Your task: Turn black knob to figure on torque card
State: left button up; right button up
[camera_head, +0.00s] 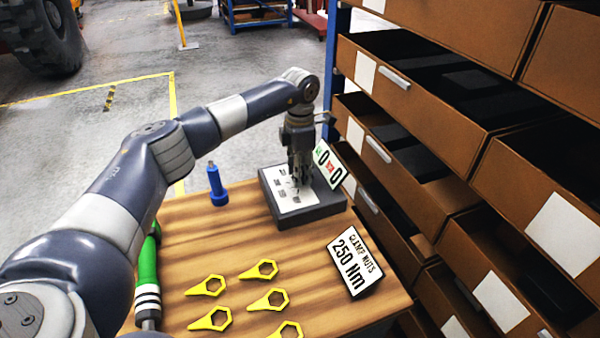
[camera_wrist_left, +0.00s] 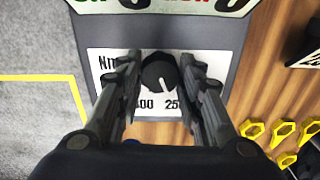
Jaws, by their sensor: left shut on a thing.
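The grey torque box (camera_head: 310,212) with a white dial plate stands on the wooden table. The black knob (camera_wrist_left: 160,72) shows in the left wrist view, its white pointer line aimed down and slightly right, between a partly hidden figure ending in 00 and one starting with 25. My left gripper (camera_head: 297,180) is shut on the knob from above, one finger on each side (camera_wrist_left: 160,66). In the head view the fingers largely hide the knob. The torque card (camera_head: 354,262) reads "CLAMP NUTS 250 Nm" and leans on the table right of the box. My right gripper is not in view.
A tilted sign (camera_head: 328,165) with green and red marks rises behind the box. A blue tool (camera_head: 216,186), a green-handled tool (camera_head: 148,270) and several yellow nut pointers (camera_head: 267,299) are on the table (camera_head: 215,235). Brown open drawers (camera_head: 420,100) crowd the right side.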

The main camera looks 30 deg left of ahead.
pick_arm(q)
jog(key=shift+r, duration=0.1)
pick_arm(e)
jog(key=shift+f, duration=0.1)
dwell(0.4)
pick_arm(q)
jog(key=o, duration=1.1)
jog(key=shift+c, duration=0.2)
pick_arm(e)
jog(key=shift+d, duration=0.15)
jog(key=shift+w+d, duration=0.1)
pick_arm(q)
notch_tip(320, 180, up, 12)
